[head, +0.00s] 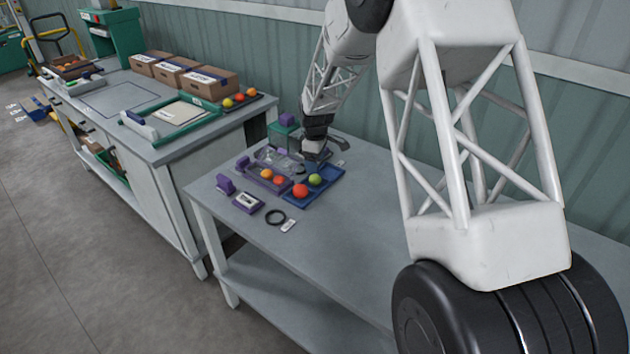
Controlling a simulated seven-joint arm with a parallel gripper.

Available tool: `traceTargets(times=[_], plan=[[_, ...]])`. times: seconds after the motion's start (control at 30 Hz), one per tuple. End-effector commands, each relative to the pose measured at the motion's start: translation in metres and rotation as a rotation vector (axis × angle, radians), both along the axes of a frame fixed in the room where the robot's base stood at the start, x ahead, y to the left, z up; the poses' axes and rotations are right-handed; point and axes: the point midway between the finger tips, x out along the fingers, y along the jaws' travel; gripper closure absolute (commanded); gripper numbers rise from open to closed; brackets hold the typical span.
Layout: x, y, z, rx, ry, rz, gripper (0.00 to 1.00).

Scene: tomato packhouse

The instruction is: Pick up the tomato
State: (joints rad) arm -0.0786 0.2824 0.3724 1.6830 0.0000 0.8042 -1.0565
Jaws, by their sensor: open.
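Several tomatoes sit at the middle of the near table. A red-orange tomato (300,190) and a green tomato (315,180) are at the blue tray (324,188). An orange tomato (266,174) and a redder one (280,181) are in the purple tray (252,179) to its left. My gripper (318,156) is over the back of the blue tray, behind the green tomato and apart from the tomatoes. It is open, and I see nothing held in it. The arm's angle partly hides the fingertips.
A clear plastic lid (270,155) stands by the purple tray. A purple-framed device (247,202), a black ring (275,217) and a small white tag (289,226) lie in front. The left bench (160,150) holds cardboard boxes (208,83) and more tomatoes.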

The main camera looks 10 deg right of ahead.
Motion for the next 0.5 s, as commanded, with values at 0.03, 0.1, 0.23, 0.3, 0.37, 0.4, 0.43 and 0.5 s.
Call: traceTargets(times=[0.03,0.1,0.23,0.3,0.37,0.4,0.43,0.5], plan=[[0.0,0.0,-0.005,0.0,0.002,0.0,0.25],[0.0,0.0,-0.01,0.0,0.001,0.0,0.25],[0.0,0.0,-0.015,0.0,-0.001,0.0,0.25],[0.0,0.0,-0.016,0.0,-0.001,0.0,0.25],[0.0,0.0,-0.016,0.0,-0.001,0.0,0.25],[0.0,0.0,-0.016,0.0,-0.001,0.0,0.25],[0.0,0.0,-0.016,0.0,-0.001,0.0,0.25],[0.0,0.0,-0.016,0.0,-0.001,0.0,0.25]])
